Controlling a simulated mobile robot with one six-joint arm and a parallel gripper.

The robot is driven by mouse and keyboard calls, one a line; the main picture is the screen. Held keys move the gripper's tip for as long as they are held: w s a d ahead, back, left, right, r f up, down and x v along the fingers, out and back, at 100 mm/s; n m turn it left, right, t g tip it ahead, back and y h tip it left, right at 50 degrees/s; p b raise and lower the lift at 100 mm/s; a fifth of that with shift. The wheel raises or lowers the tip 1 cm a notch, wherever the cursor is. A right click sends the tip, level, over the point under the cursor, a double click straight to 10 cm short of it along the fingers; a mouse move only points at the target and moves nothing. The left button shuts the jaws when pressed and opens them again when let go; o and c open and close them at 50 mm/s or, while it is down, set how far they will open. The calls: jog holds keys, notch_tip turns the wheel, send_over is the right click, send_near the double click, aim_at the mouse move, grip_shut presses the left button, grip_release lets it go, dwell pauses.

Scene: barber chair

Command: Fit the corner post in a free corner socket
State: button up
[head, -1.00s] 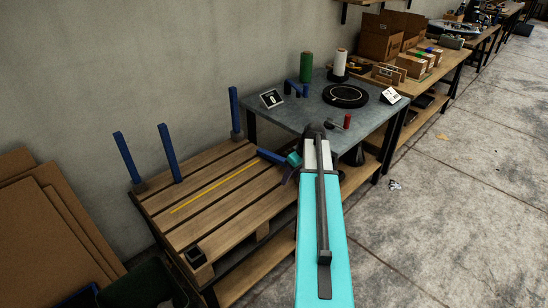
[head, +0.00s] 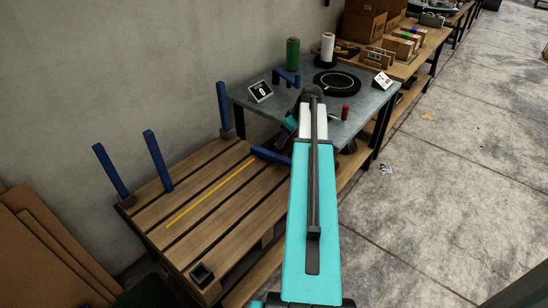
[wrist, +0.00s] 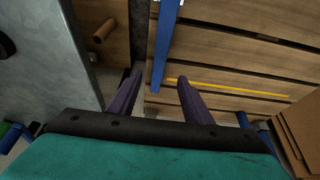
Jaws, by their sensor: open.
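A blue corner post (head: 271,155) lies across the pallet's right end, beside the grey table. In the wrist view the blue post (wrist: 163,45) runs down from the top edge toward the space between the fingertips. My gripper (wrist: 157,76) is open, its two dark fingers apart with the post ahead of them; how far the post lies below them I cannot tell. In the head view my gripper (head: 289,126) is partly hidden behind my arm. A dark, empty corner socket (head: 202,274) sits at the pallet's front left. Other blue posts stand upright along the back (head: 223,108).
The slatted wooden pallet (head: 215,225) carries a yellow strip (head: 212,192). The grey table (head: 300,105) behind holds a black turntable (head: 337,82), a green roll (head: 292,54), a white roll (head: 327,48) and a red spool (head: 345,112). Brown boards (head: 50,245) lean at left.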

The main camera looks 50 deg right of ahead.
aim_at(277, 156)
jog(key=shift+w+f, duration=0.1)
jog(key=shift+f, duration=0.05)
jog(key=shift+p+x, duration=0.35)
jog(key=shift+x, duration=3.8)
jog(key=shift+f, duration=0.1)
jog(key=shift+p+x, duration=0.5)
jog(key=shift+x, duration=2)
jog(key=shift+d, duration=0.1)
grip_shut()
